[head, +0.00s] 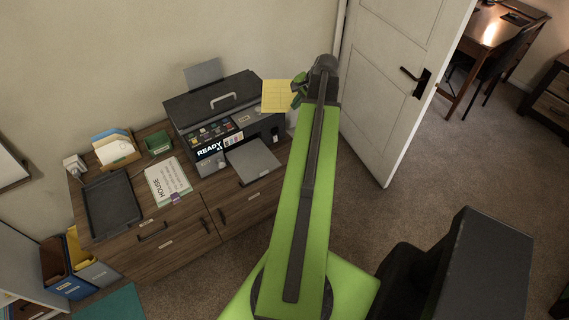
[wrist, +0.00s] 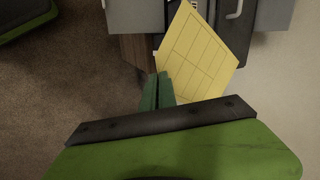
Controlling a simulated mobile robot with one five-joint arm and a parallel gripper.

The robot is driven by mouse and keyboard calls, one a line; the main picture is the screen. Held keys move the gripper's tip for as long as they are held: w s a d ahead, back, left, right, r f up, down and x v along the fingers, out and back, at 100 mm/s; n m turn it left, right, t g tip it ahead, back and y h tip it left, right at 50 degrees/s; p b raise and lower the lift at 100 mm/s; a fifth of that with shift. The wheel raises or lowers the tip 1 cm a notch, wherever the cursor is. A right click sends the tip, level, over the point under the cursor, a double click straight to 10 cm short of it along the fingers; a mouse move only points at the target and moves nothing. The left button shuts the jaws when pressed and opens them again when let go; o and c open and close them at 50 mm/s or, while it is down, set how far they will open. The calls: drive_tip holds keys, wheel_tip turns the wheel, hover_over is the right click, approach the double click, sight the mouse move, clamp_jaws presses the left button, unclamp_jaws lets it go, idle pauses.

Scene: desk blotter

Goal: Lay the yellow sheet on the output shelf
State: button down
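The yellow sheet (head: 276,96) is a thin card with printed lines, raised at the right end of the printer in the head view. My gripper (head: 299,91) is at its right edge. In the wrist view the two green fingers (wrist: 157,92) are close together at one corner of the sheet (wrist: 200,58), and the sheet extends beyond them. The output shelf (head: 253,160) is a flat grey panel jutting from the printer's front, bare on top. It lies below and left of the sheet. It seems to show at the top of the wrist view (wrist: 132,15).
The dark printer (head: 215,98) has a lid handle and a READY screen. It stands on a wooden cabinet (head: 160,240) with a black tray (head: 110,205), a HOUSE paper (head: 168,181), a card box (head: 116,150) and a small green box (head: 158,144). A white door (head: 385,75) stands right.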

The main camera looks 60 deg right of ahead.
drive_tip(key=s+a+f+n+y+b, duration=0.1)
drive_tip(key=s+a+f+n+b, duration=0.1)
drive_tip(key=a+f+b, duration=0.5)
drive_tip(key=s+a+f+n+y+b, duration=0.2)
drive_tip(key=a+f+b, duration=0.5)
drive_tip(key=f+b, duration=0.4)
drive_tip(key=s+n, duration=0.1)
drive_tip(key=n, duration=0.1)
drive_tip(key=shift+a+f+n+b, duration=0.2)
drive_tip(key=shift+f+n+b, duration=0.1)
drive_tip(key=shift+f+b, duration=0.1)
drive_tip(key=shift+w+d, duration=0.1)
drive_tip(key=shift+d, duration=0.05)
